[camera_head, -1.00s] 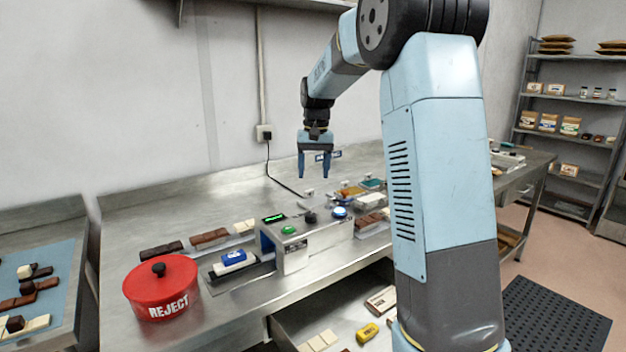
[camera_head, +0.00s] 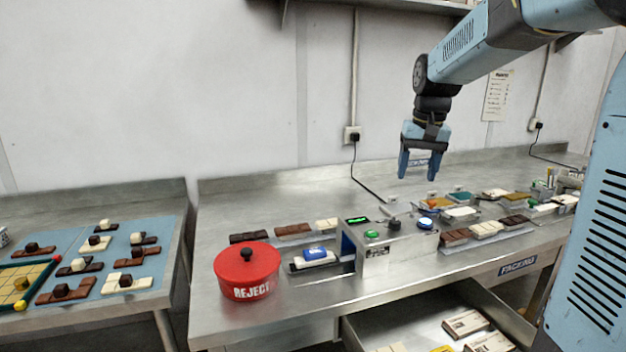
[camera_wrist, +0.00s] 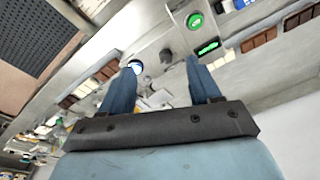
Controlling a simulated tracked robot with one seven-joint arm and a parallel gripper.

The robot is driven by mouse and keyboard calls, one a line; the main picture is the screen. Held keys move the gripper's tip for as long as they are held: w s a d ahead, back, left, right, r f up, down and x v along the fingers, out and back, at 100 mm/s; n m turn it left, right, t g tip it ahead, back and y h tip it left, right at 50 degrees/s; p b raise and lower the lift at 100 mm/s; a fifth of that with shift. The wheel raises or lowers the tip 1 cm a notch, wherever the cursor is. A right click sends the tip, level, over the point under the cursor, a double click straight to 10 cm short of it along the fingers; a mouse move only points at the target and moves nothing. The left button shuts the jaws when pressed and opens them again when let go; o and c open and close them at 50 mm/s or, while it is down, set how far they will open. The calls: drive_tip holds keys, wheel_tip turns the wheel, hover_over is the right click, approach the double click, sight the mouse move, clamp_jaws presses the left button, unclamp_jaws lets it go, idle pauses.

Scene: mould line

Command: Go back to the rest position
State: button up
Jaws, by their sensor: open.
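My gripper (camera_head: 420,172) hangs fingers down above the steel bench (camera_head: 215,205), near the back wall. Its two blue fingers are apart with nothing between them. In the wrist view, the fingers of my gripper (camera_wrist: 158,90) also stand apart and empty. Below and in front of it stands a grey control box (camera_head: 375,255) with a green button, a dark knob, a blue-white button and a lit green display. The gripper is clear of the box and of the bench top.
A red lidded REJECT pot (camera_head: 247,275) stands at the bench's front left. Chocolate bars (camera_head: 455,238) lie beside the control box. A blue-and-white block (camera_head: 315,254) lies left of it. An open drawer (camera_head: 415,325) juts out below. A second table (camera_head: 172,235) with chocolate pieces is at left.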

drive_tip(key=s+f+t, duration=0.1)
drive_tip(key=s+t, duration=0.1)
drive_tip(key=s, duration=1)
drive_tip(key=s+a+f+n+t, duration=0.1)
drive_tip(key=s+f, duration=0.1)
drive_tip(key=s, duration=1.1)
drive_tip(key=shift+s+t, duration=0.3)
drive_tip(key=shift+t, duration=0.1)
